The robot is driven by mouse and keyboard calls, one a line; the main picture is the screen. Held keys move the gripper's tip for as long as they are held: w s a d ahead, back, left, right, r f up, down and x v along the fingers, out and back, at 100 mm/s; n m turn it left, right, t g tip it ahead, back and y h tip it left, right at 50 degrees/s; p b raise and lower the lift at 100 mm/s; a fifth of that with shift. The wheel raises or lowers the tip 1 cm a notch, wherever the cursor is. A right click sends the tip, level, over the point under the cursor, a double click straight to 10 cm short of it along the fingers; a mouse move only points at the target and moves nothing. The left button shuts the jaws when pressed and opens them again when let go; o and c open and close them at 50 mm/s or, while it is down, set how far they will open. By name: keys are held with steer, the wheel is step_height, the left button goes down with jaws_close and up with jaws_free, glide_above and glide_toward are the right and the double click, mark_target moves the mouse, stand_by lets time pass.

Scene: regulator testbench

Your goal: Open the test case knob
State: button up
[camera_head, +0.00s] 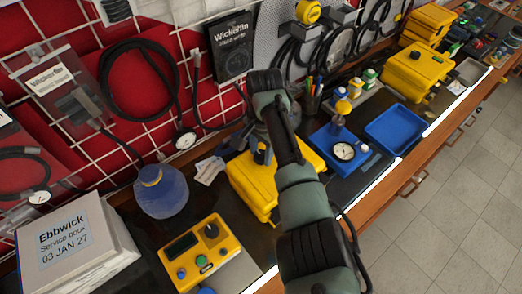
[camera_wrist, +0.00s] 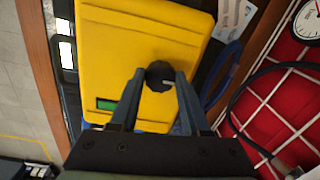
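The yellow test case (camera_head: 245,188) lies on the bench, partly hidden behind my arm in the head view. In the wrist view the case (camera_wrist: 125,50) fills the upper middle, with a small green window near its lower left. Its round black knob (camera_wrist: 159,76) shows between the fingertips of my gripper (camera_wrist: 161,73). The fingers are apart, one on each side of the knob, with what looks like a narrow gap at each side. I cannot tell how far above the case the fingertips are. The gripper is mostly hidden in the head view.
A yellow control box (camera_head: 207,255) is at front left, and a blue bottle (camera_head: 161,190) stands left of the case. A blue gauge block (camera_head: 338,145) and blue tray (camera_head: 394,130) are to the right. Hoses hang on the wall grid behind.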

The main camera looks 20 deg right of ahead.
jaws_close()
steer(key=shift+n, duration=0.3)
steer(key=n, duration=0.3)
steer(key=shift+n, duration=0.4)
steer(key=n, duration=0.9)
steer(key=shift+d+b, duration=0.1)
steer(key=shift+b, duration=0.2)
steer(key=shift+w+r+n+g+b, duration=0.1)
steer(key=shift+n+g+b, duration=0.2)
steer(key=shift+n, duration=2)
